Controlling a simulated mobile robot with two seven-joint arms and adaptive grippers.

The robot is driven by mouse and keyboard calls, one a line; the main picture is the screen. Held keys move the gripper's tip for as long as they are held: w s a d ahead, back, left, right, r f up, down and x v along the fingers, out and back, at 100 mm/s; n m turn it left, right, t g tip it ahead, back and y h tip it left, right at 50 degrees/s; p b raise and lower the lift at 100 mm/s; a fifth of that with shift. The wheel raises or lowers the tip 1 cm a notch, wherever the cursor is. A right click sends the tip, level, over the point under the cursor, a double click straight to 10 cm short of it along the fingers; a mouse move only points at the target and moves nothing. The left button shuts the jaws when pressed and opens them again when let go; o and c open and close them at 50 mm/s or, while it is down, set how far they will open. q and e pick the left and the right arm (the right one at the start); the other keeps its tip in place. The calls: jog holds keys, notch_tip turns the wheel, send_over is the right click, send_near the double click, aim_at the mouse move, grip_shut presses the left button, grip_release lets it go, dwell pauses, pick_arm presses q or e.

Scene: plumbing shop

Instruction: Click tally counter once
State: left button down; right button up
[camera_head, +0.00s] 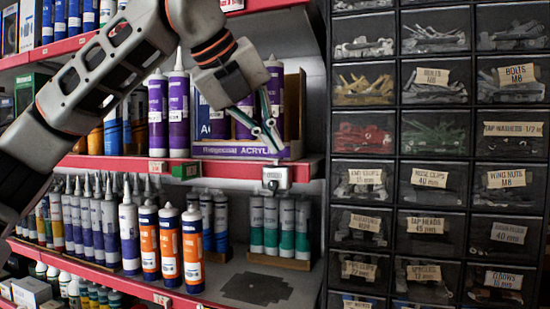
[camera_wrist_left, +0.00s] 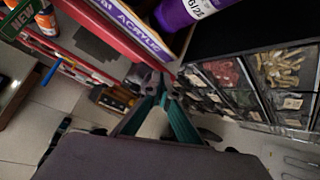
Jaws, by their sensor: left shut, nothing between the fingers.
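The tally counter (camera_head: 275,178) is a small silver box on the front edge of the middle red shelf, near its right end. My left gripper (camera_head: 268,136) comes in from the upper left, with its teal fingers pointing down. Its fingertips are shut and empty, a little above the counter and apart from it in the picture. In the left wrist view the shut fingers (camera_wrist_left: 160,104) point at the shelf edge. A small grey and dark shape lies just beyond the tips there, but I cannot tell whether it is the counter. My right gripper is not in view.
A purple-lettered carton (camera_head: 240,151) with purple cartridges stands behind my gripper. A cabinet of labelled drawers (camera_head: 430,178) stands at the right. Open space lies before the shelf edge.

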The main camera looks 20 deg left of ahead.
aim_at(271, 158)
pick_arm(q)
jog(key=shift+f+b, duration=0.45)
jog(key=shift+f, duration=0.1)
dwell(0.6)
jog(key=shift+r, duration=0.15)
jog(key=shift+r+p, duration=0.9)
jog(key=shift+p, duration=0.05)
notch_tip(271, 158, up, 3)
jog(key=shift+f+p, duration=0.2)
jog(key=shift+p, duration=0.8)
jog(key=shift+r, duration=1.65)
